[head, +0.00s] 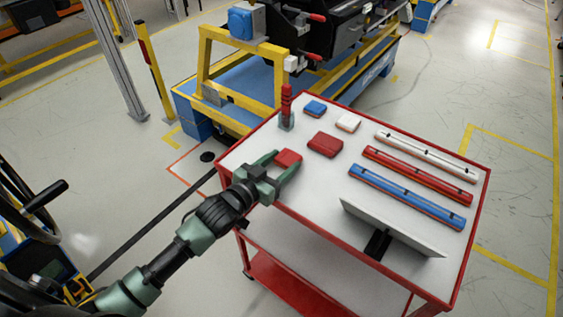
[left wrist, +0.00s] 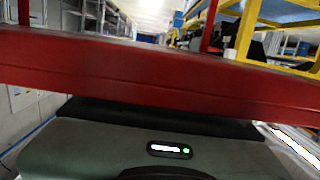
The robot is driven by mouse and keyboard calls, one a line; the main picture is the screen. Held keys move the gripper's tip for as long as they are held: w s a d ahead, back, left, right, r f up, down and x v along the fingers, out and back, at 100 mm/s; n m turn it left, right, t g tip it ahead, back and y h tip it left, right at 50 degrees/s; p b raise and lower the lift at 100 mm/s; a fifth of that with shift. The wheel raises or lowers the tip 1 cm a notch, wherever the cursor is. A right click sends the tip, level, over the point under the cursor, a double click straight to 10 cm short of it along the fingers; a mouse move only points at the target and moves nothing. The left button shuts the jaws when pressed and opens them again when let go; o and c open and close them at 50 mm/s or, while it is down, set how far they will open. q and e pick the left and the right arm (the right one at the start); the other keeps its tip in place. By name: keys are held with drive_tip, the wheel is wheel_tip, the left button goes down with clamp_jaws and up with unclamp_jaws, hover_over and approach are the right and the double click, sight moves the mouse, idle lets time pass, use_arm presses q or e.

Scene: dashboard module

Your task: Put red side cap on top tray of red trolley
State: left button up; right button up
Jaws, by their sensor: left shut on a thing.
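My left gripper (head: 277,168) is over the near left part of the white top tray (head: 310,193) of the red trolley. Its green fingers are shut on a small red side cap (head: 288,158), at or just above the tray surface; I cannot tell if it touches. Another, larger red cap (head: 325,144) lies on the tray to the right of the held one. My right gripper is not in view.
On the tray are a blue cap (head: 315,108), a white cap (head: 348,122), white (head: 425,155), red (head: 418,174) and blue (head: 406,196) bars, a tilted grey panel (head: 392,228) and a red-topped post (head: 286,105). A yellow frame (head: 205,65) stands behind.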

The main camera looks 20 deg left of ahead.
use_arm(q)
drive_tip(key=o, duration=1.4)
drive_tip(key=shift+s+r, duration=0.1)
drive_tip(key=shift+s, duration=0.05)
drive_tip(key=b+v, duration=0.1)
drive_tip(key=v, duration=1)
drive_tip(key=shift+s+a+r, duration=0.1)
drive_tip(key=shift+s+a, duration=0.05)
drive_tip(key=shift+s, duration=0.2)
